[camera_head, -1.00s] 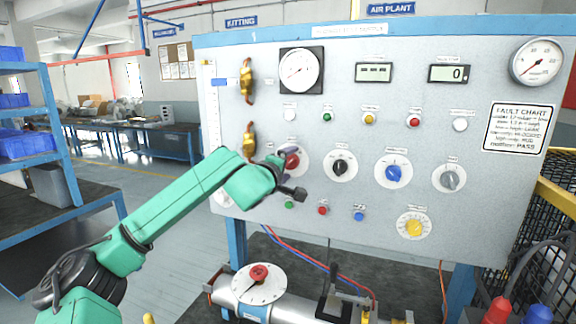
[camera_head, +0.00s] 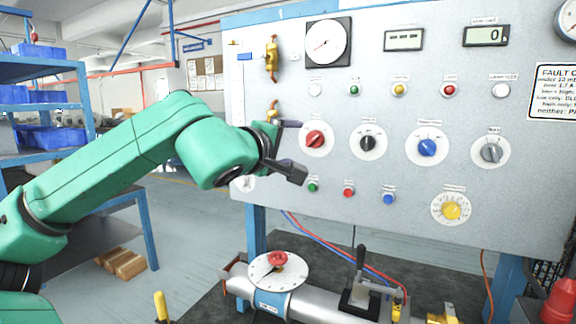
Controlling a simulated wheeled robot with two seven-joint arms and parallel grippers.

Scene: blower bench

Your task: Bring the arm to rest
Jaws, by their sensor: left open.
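My left arm is green and comes in from the left. Its left gripper (camera_head: 293,149) is open, with dark fingers set apart, in front of the left part of the grey control panel (camera_head: 400,205). Nothing shows between the fingers. The red knob (camera_head: 315,139) on its white dial is just right of the fingers; I cannot tell whether they touch it. My right gripper is not in view.
The panel carries a black knob (camera_head: 367,143), a blue knob (camera_head: 427,147), a grey knob (camera_head: 492,152) and a yellow knob (camera_head: 452,211). Below stands a pipe with a red-handled dial (camera_head: 278,271) and a black clamp lever (camera_head: 361,280). A blue shelf (camera_head: 68,70) stands left.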

